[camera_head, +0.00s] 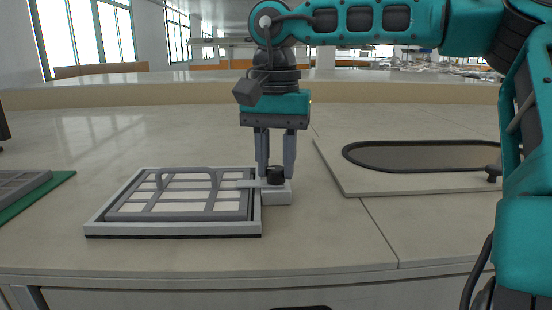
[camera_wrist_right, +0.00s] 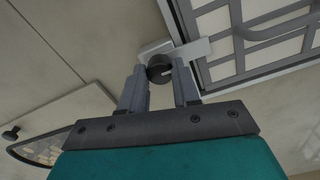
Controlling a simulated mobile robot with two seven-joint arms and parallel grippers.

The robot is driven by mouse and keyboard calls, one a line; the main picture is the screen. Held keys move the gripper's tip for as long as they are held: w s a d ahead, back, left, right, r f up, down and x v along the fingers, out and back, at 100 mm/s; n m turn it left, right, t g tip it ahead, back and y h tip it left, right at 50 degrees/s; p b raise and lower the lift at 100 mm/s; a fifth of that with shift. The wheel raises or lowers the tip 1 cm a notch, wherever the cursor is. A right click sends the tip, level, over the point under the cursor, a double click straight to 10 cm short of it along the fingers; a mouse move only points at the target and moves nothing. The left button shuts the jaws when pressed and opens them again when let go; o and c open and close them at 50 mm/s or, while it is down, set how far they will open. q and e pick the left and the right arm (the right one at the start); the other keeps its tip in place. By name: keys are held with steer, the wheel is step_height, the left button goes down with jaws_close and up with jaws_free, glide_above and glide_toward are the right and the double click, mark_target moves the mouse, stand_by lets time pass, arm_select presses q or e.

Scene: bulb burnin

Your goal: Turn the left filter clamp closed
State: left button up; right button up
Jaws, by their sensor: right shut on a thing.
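The filter clamp has a black round knob (camera_head: 275,175) on a small white block (camera_head: 277,197), at the right side of the filter frame (camera_head: 175,229). Its light grey bar (camera_head: 246,184) points left and lies across the frame's right rim. The bar also reaches over the rim in the right wrist view (camera_wrist_right: 195,50). My right gripper (camera_head: 276,168) points down with its fingers on either side of the knob, shut on it. In the right wrist view the knob (camera_wrist_right: 159,72) sits between the fingertips. My left gripper is not in view.
The filter inside the frame has a raised grey handle (camera_head: 187,171). A pale board with a dark oval (camera_head: 425,156) lies to the right. A green mat (camera_head: 38,197) with a grey grid panel is at the left edge. The bench (camera_head: 330,235) is clear in front.

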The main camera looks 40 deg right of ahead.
mark_target(276, 169)
stand_by(0.4)
steer(key=o, duration=1.1)
steer(key=shift+c, duration=0.2)
step_height(276, 169, up, 13)
steer(key=shift+f, duration=0.1)
